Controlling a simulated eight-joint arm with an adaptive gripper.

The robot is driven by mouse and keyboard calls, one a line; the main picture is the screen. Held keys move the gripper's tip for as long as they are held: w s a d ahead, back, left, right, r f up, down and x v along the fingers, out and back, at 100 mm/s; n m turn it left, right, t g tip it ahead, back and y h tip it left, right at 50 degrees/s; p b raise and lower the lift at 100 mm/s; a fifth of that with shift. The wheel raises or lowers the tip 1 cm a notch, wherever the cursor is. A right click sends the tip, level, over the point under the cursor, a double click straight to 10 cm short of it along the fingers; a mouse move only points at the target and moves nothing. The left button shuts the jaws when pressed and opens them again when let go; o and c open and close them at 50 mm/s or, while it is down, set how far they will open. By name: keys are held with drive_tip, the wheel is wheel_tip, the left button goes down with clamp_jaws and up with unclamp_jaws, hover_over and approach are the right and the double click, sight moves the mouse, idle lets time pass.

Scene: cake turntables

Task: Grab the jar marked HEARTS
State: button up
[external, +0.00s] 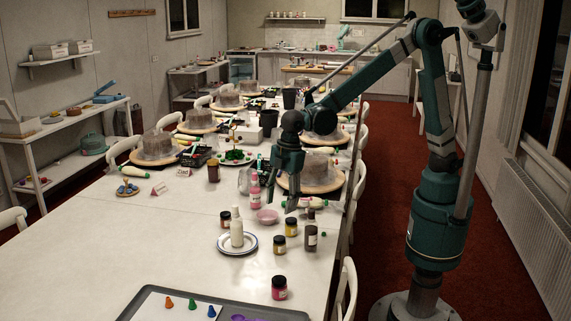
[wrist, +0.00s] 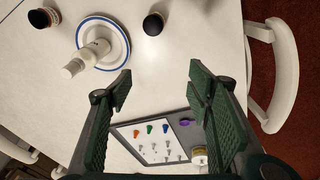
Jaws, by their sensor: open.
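Several small jars with dark lids stand on the white table, and I cannot read HEARTS on any of them. One is a pink-red jar (external: 279,288) near the tray; others are a jar left of the plate (external: 225,217), a jar right of it (external: 278,243) and a yellow-labelled jar (external: 291,225). In the wrist view a black-lidded jar (wrist: 153,24) and a reddish jar (wrist: 42,18) show at the top. My gripper (external: 291,204) is open and empty above the table; its spread fingers also show in the wrist view (wrist: 160,90).
A white bottle (external: 237,232) stands on a blue-rimmed plate (external: 222,248). A dark bottle (external: 311,238), a pink bottle (external: 255,192) and a pink bowl (external: 267,216) are close by. A grey tray (external: 270,311) with coloured nozzles lies in front. The table's left front is clear.

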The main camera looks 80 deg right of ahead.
sight(280, 279)
drive_tip(key=s+a+f+n, duration=0.1)
drive_tip(key=a+f, duration=0.4)
drive_tip(key=a, duration=0.2)
drive_tip(key=s+a+f+n+g, duration=0.1)
drive_tip(key=s+a+f+n, duration=0.1)
drive_tip(key=a+f, duration=0.3)
drive_tip(key=s+a+f+n+h, duration=0.1)
drive_tip(key=a+f, duration=0.4)
drive_tip(key=a, duration=0.4)
drive_tip(key=shift+s+f+n+p, duration=0.1)
drive_tip(key=shift+s+n+p, duration=0.1)
drive_tip(key=shift+n+p, duration=0.15)
drive_tip(key=shift+f, duration=1.25)
drive_tip(key=shift+f+b, duration=0.1)
drive_tip(key=shift+b, duration=0.2)
drive_tip(key=shift+w+f+b, duration=0.1)
drive_tip(key=shift+f+b, duration=0.55)
drive_tip(key=shift+f, duration=1.9)
drive_tip(key=shift+c, duration=0.2)
